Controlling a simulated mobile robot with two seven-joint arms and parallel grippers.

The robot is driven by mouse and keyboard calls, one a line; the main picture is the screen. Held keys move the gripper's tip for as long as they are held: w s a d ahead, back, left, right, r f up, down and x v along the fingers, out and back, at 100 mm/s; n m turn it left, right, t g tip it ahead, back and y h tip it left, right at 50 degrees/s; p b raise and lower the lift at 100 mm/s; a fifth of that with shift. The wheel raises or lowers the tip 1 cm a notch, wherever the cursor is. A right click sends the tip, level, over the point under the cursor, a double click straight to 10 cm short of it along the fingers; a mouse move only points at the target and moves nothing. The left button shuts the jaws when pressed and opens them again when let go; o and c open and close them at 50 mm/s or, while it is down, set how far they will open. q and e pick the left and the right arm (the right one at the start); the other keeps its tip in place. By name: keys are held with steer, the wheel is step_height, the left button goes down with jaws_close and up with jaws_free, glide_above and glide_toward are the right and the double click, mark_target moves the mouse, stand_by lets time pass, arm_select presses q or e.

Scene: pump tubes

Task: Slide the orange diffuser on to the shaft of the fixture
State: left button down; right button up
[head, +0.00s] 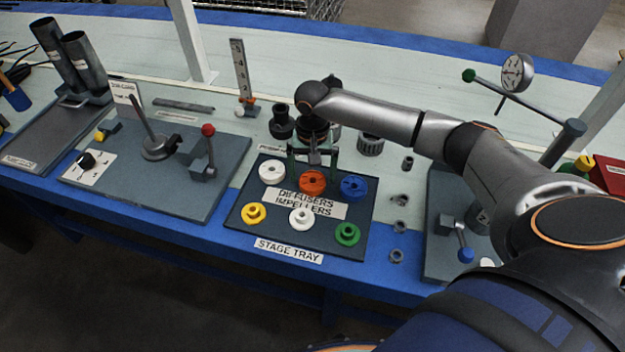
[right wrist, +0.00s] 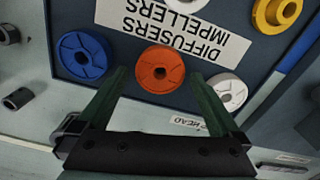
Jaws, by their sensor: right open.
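The orange diffuser (head: 313,182) lies flat in the back row of the dark stage tray (head: 366,225), between a white ring and a blue ring. My right gripper (head: 312,170) is open above it, fingers pointing down. In the right wrist view the orange diffuser (right wrist: 160,70) shows between the two green fingertips (right wrist: 158,76), with no clear contact. The fixture (head: 158,148) stands on the grey plate to the left, its bare shaft (head: 143,120) tilted up and to the left. My left gripper is not in view.
The tray also holds a white ring (head: 271,172), a blue ring (head: 354,187) and yellow, white and green impellers in front. A red-knobbed lever (head: 208,132) stands right of the fixture. Black parts (head: 281,122) and an upright scale (head: 241,72) stand behind the tray.

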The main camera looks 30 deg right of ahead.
steer(key=shift+f, duration=0.7)
steer(key=c, duration=1.2)
steer(key=shift+c, duration=0.2)
steer(key=shift+r, duration=0.15)
